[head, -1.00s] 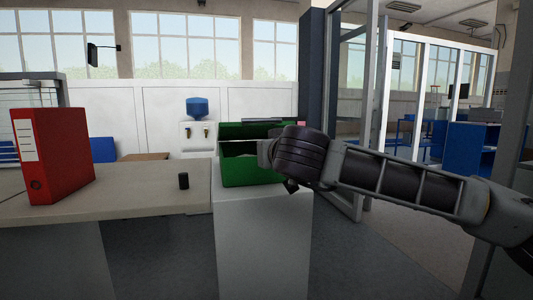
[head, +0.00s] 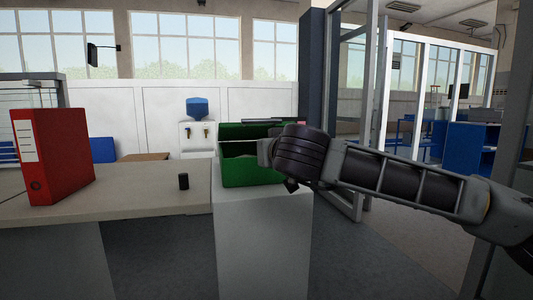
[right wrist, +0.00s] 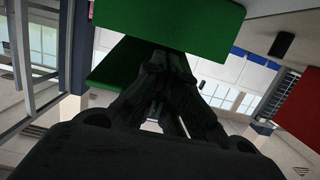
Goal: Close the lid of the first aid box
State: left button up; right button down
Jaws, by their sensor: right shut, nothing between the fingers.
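The green first aid box (head: 252,173) stands on a white pedestal. Its green lid (head: 245,131) is raised, with a gap above the box's front. My right arm comes in from the right in the head view, and its wrist covers the box's right part and hides the fingers. In the right wrist view my right gripper (right wrist: 163,62) is shut and empty. Its fingers reach in by the box's two green parts, an upper one (right wrist: 170,18) and a lower one (right wrist: 112,65). I cannot tell whether they touch either. My left gripper is out of view.
The white pedestal (head: 262,240) adjoins a beige table (head: 120,201) on the left. A glass partition with a metal frame (head: 370,110) is behind my right arm.

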jog(key=f+p+v, duration=0.1)
jog(key=p+v, duration=0.2)
jog(key=v, duration=0.6)
jog(key=shift+s, duration=0.25)
dwell(0.6)
jog(key=shift+d+f, duration=0.1)
